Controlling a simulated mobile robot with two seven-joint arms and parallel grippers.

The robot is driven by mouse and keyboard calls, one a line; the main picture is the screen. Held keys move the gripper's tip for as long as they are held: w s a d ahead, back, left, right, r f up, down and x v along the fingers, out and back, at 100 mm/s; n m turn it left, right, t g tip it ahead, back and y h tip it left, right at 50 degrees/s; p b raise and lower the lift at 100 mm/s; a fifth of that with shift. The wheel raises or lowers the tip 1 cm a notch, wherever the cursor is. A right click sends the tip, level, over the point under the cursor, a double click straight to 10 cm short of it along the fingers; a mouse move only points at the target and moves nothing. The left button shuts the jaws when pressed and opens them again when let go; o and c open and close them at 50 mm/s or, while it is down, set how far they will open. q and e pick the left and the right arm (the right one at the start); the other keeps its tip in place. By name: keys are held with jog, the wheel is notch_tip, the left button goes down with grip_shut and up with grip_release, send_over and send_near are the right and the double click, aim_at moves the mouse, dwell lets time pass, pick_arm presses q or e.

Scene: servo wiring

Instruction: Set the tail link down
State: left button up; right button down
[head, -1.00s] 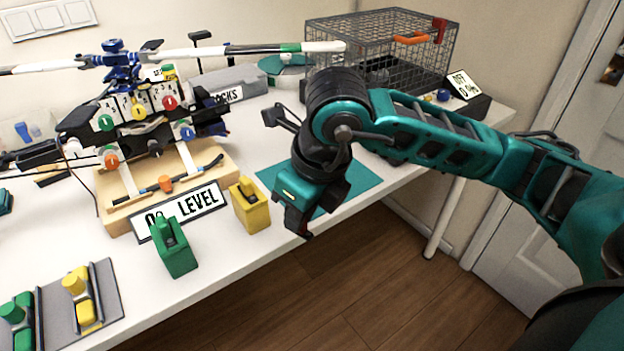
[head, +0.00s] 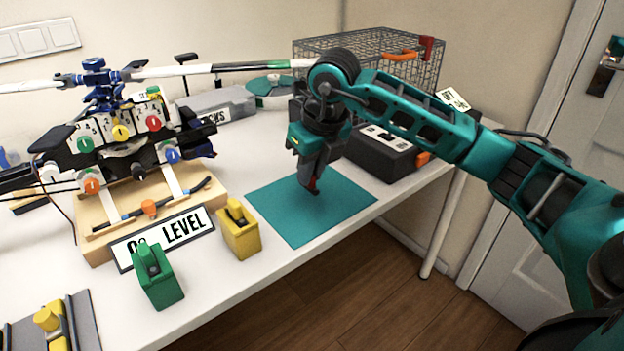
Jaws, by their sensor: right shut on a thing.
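My right gripper (head: 314,188) points down over the teal mat (head: 283,220), with its tips low over the mat's middle. I cannot tell whether the tips touch the mat. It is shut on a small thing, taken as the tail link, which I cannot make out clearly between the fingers. The mat lies flat on the white table and its visible part is bare. My left gripper is not in view.
The model helicopter (head: 120,150) on its wooden stand (head: 98,248), a level sign (head: 165,238), a yellow servo (head: 240,228) and a green servo (head: 157,275) are left of the mat. A black box (head: 385,150) and wire cage (head: 425,70) stand behind. The table's front edge is close.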

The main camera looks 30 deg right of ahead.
jog(key=shift+w+d, duration=0.65)
jog(key=shift+w, duration=0.05)
jog(key=shift+f, duration=0.15)
jog(key=shift+f+b, duration=0.5)
jog(key=shift+f, duration=1.1)
jog(key=shift+f, duration=0.1)
jog(key=c, duration=1.1)
grip_release()
